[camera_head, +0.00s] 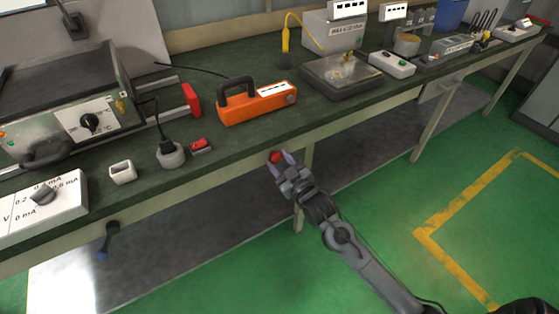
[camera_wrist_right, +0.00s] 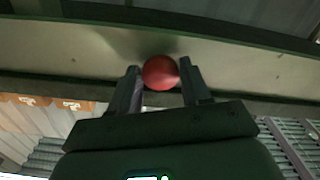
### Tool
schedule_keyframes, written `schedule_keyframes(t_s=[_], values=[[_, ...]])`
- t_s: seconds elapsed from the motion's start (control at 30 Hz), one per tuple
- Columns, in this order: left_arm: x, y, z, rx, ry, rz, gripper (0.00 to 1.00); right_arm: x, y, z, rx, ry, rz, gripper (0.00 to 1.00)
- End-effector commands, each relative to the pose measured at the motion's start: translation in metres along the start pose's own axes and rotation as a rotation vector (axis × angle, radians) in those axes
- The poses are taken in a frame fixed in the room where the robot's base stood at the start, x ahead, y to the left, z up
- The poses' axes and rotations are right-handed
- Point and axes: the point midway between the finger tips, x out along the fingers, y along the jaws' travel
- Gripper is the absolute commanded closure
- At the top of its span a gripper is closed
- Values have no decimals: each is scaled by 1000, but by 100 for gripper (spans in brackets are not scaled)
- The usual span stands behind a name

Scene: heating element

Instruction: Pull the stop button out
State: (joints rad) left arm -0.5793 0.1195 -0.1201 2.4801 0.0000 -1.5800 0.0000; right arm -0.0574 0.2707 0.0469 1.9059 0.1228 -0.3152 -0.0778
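The stop button is a round red knob (camera_head: 275,157) on the front edge of the green workbench, and it also shows in the right wrist view (camera_wrist_right: 160,72). My right gripper (camera_head: 281,158) is at the bench front with its fingers on either side of the red button. In the right wrist view my right gripper (camera_wrist_right: 158,84) has its two fingers apart, with the button between their tips. The right finger looks close to the button or touching it; a small gap shows at the left finger. My left gripper is not in view.
An orange device (camera_head: 258,106) with a handle stands on the bench above the button. A red switch (camera_head: 201,145), a grey socket (camera_head: 171,156) with a black plug and a white holder (camera_head: 122,173) are to its left. The green floor right of my arm is clear.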

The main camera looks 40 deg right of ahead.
Motion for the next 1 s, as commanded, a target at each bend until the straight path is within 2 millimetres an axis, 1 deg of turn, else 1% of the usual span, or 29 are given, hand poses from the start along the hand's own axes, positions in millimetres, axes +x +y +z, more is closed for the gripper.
schedule_keyframes(t_s=[0.03, 0.1, 0.13, 0.43, 0.57, 0.77, 1.0], values=[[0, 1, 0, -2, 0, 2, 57, 0, 0, 0, 0, 0, 0, 45], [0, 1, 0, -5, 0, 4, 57, 0, 0, 0, 0, -1, 0, 34], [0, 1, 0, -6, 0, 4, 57, 0, 0, 0, 0, -2, 0, 32], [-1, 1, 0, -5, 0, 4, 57, -1, 0, 1, -1, -4, 0, 32], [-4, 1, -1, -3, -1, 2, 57, -8, 0, 1, -1, -6, -1, 32], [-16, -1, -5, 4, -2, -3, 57, -34, 1, -1, 0, -7, 0, 32], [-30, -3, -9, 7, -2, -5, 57, -74, 1, 0, -1, -7, -1, 32]])
